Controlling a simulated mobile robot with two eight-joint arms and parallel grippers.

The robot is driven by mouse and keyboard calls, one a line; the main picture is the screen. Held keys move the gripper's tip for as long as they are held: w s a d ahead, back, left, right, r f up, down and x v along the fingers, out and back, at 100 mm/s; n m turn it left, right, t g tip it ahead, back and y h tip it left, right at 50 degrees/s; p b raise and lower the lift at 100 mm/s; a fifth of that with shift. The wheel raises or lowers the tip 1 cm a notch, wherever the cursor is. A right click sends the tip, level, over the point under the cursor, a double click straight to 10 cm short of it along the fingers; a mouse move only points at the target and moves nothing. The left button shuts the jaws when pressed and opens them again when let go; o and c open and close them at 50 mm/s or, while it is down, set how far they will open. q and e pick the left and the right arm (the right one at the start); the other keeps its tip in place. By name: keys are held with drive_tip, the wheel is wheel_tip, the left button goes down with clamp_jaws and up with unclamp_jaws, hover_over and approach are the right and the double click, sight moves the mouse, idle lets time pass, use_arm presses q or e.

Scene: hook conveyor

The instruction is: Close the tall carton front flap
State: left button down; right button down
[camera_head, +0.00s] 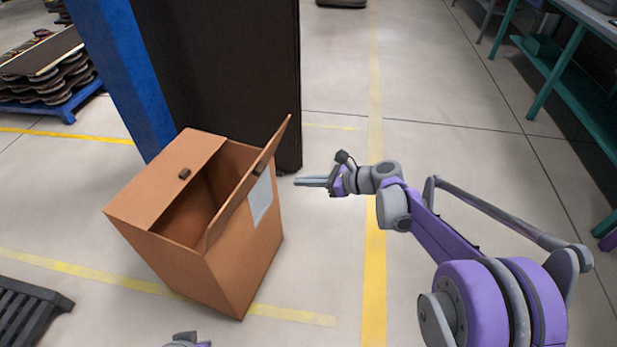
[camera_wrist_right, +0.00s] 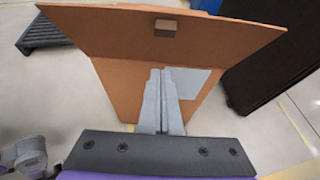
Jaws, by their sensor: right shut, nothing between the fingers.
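The tall brown carton (camera_head: 207,278) stands on the floor left of centre in the head view. Its left flap (camera_head: 163,183) lies over part of the top and has a small dark knob. Its right-side flap (camera_head: 240,197) is raised and tilted up, leaving a gap into the dark inside. This flap also spans the top of the right wrist view (camera_wrist_right: 220,38), with a knob on it. My right gripper (camera_head: 297,181) is shut and empty, just right of the carton; its fingers (camera_wrist_right: 160,74) point towards the carton's labelled side. Only a grey and purple sliver, perhaps my left arm, shows at the bottom edge.
A blue post (camera_head: 128,70) and dark panel (camera_head: 235,70) stand close behind the carton. A dark pallet (camera_head: 28,310) lies at lower left, and a blue pallet with stacked boards (camera_head: 45,70) at upper left. A green-legged bench (camera_head: 560,65) is at right. Floor behind my right arm is clear.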

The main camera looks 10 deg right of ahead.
drive_tip(key=w+a+b, duration=0.1)
drive_tip(key=w+a, duration=0.3)
drive_tip(key=a, duration=0.3)
drive_tip(key=shift+w+a+f, duration=0.4)
drive_tip(key=shift+r, duration=0.1)
